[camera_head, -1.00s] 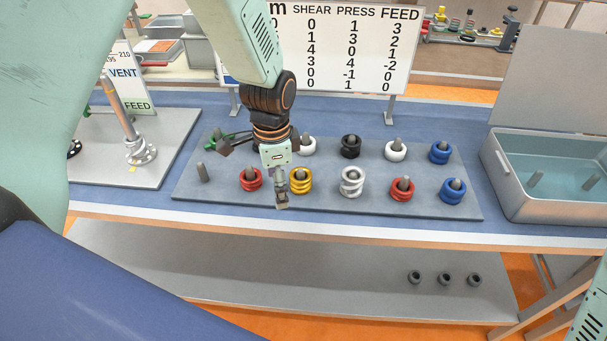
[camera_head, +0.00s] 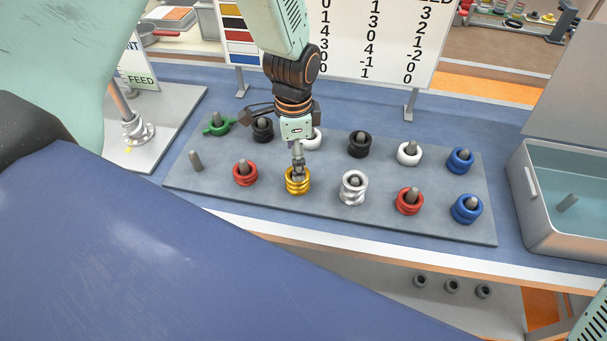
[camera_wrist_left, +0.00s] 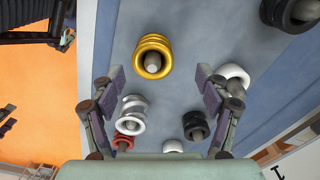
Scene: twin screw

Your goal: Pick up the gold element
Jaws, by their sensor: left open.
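The gold element (camera_head: 298,182) is a ribbed ring around a grey peg in the front row of the grey board (camera_head: 330,222). It also shows in the left wrist view (camera_wrist_left: 152,52), in the upper middle. My left gripper (camera_head: 297,160) is over the board, and one finger covers part of the gold ring in the head view. In the left wrist view, the left gripper (camera_wrist_left: 160,80) has its two fingers wide apart with nothing between them; the gold ring appears beyond their tips. I cannot tell whether a finger touches it. My right gripper is not in view.
A red ring (camera_head: 245,174) and a silver ring (camera_head: 353,189) flank the gold one. An open grey case (camera_head: 530,190) stands right. A sign (camera_head: 380,50) stands behind the board.

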